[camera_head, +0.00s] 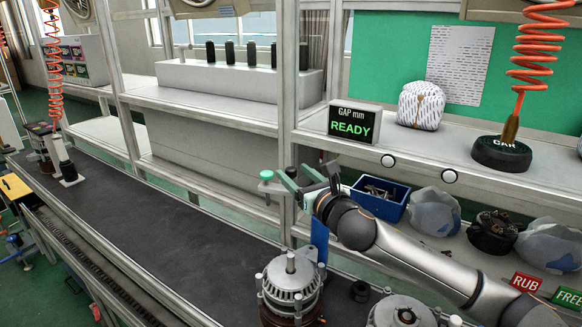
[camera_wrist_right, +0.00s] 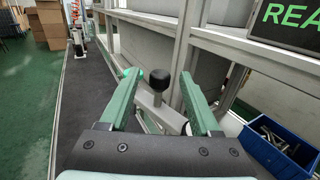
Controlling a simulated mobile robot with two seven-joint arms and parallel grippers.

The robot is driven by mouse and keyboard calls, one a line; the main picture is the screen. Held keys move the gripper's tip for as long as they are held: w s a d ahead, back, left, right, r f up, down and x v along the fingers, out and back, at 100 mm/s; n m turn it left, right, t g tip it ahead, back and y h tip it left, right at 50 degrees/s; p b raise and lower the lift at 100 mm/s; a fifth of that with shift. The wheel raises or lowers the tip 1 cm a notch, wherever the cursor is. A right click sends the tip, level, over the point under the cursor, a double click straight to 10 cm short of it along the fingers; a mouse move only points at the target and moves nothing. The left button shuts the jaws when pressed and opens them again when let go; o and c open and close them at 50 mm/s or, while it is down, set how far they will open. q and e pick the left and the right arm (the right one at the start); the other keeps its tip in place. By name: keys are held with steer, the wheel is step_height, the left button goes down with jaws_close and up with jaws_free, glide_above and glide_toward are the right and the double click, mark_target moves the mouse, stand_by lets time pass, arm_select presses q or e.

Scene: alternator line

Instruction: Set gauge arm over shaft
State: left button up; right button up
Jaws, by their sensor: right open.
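The alternator (camera_head: 292,287) stands on the dark conveyor at the front, its shaft (camera_head: 290,262) pointing up. A blue post (camera_head: 319,238) rises just behind it. The gauge arm (camera_head: 272,188) has a green round end (camera_head: 266,175) and sits above and behind the alternator, left of the shaft; the gripper partly hides it. My right gripper (camera_head: 301,182) is open. Its green fingers (camera_wrist_right: 160,88) lie either side of the knob, with gaps visible. My left gripper is out of view.
A READY display (camera_head: 354,122) stands on the shelf behind. A blue bin (camera_head: 380,198) and wrapped parts (camera_head: 434,211) lie on the lower shelf to the right. Another alternator (camera_head: 402,312) is at the front edge. An upright frame post (camera_head: 289,110) is close behind the gripper. The conveyor's middle (camera_head: 160,220) is clear.

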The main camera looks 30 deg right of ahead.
steer(key=shift+w, duration=1.3)
jaws_close()
stand_by(0.5)
